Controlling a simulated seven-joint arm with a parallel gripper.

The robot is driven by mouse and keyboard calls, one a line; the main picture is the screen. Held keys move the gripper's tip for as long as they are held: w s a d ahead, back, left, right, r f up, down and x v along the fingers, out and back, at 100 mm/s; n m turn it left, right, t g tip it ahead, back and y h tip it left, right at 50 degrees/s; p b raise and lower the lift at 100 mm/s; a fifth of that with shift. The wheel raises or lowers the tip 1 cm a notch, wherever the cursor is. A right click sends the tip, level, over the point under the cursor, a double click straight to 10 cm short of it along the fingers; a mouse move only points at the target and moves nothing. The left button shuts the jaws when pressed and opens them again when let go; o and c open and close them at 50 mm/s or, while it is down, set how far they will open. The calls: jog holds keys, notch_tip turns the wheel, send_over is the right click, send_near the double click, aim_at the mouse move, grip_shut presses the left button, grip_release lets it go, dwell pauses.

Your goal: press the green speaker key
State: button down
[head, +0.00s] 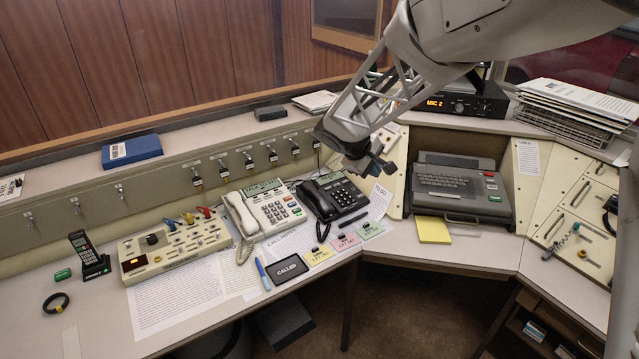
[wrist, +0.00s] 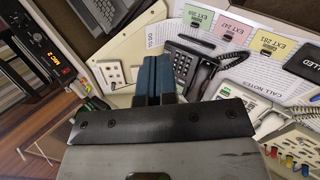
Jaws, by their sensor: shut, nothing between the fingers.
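The white desk phone (head: 266,207) sits on the left desk with its handset on its left side. Small coloured keys show at the right of its keypad, one of them green (head: 297,212); their labels are too small to read. My gripper (head: 380,169) is shut and empty, in the air near the black phone's back right, to the right of the white phone. Its blue fingers (wrist: 154,80) lie side by side in the wrist view.
A black phone (head: 335,197) stands just right of the white one; it also shows in the wrist view (wrist: 188,66). A patch panel with coloured plugs (head: 175,246) stands left. A typewriter-like terminal (head: 457,187) is at the right. A black "CALLED" tray (head: 287,271) lies in front.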

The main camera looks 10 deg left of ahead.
jog(key=w+a+f+n+t, duration=0.25)
jog(key=w+a+f, duration=0.45)
jog(key=a, duration=0.4)
jog(key=n, duration=0.4)
send_over(298, 214)
notch_tip(298, 214, down, 8)
jog(key=shift+s+d+f+t, duration=0.15)
jog(key=shift+s+d+t, duration=0.2)
jog(key=shift+d, duration=0.05)
jog(key=shift+f, duration=0.2)
jog(key=shift+w+a+f, duration=0.15)
jog(key=shift+f, duration=1.25)
jog(key=shift+w+a+f, duration=0.15)
jog(key=shift+f, duration=1.2)
jog(key=shift+w+a+f, duration=0.15)
jog(key=shift+f, duration=1.25)
jog(key=shift+w+a+f, duration=0.1)
jog(key=shift+f, duration=0.65)
jog(key=shift+r, duration=0.75)
